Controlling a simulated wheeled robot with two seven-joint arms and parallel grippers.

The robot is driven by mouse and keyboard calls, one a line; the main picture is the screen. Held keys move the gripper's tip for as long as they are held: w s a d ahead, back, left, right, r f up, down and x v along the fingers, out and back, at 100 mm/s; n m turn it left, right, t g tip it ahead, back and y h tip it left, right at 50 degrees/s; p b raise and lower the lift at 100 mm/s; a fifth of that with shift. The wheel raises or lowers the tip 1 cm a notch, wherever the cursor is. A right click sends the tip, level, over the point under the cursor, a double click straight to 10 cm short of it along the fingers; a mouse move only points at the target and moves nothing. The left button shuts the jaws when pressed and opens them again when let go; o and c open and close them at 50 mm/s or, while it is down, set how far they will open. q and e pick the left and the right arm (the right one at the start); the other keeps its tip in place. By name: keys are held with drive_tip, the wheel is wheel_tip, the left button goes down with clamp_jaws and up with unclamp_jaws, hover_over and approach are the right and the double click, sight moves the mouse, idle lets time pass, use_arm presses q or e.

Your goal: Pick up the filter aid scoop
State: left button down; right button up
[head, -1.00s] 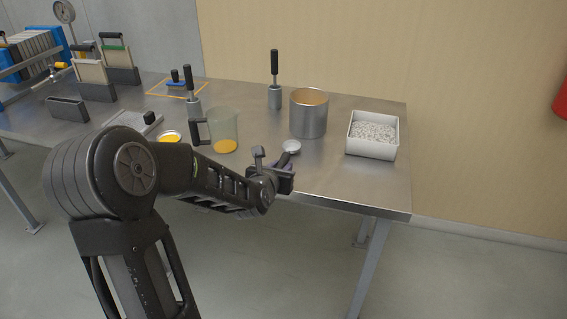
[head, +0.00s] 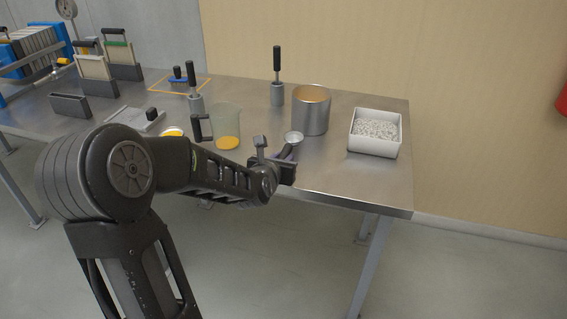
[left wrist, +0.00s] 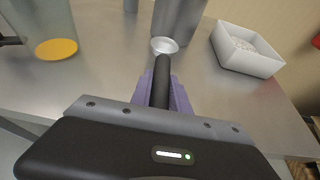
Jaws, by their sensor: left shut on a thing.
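The filter aid scoop has a round silver bowl (head: 294,138) and a dark handle, which also shows in the left wrist view (left wrist: 161,82). My left gripper (head: 283,163) is shut on the scoop's handle, near the table's front edge. In the left wrist view the handle runs forward between the purple fingers (left wrist: 178,97), with the bowl pointing away toward the metal pot. Whether the scoop is clear of the tabletop is hard to tell. My right gripper is not in view.
A steel pot (head: 311,110) stands just behind the scoop. A white bin of pale granules (head: 375,148) is to the right. A clear jug (head: 229,122) with yellow contents stands left. Two black-handled tools stand upright in holders behind. The table's front right is bare.

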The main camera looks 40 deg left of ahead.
use_arm(q)
wheel_tip(320, 180, up, 8)
drive_tip(key=shift+r+p, duration=0.1)
drive_tip(key=shift+p, duration=0.3)
idle(0.5)
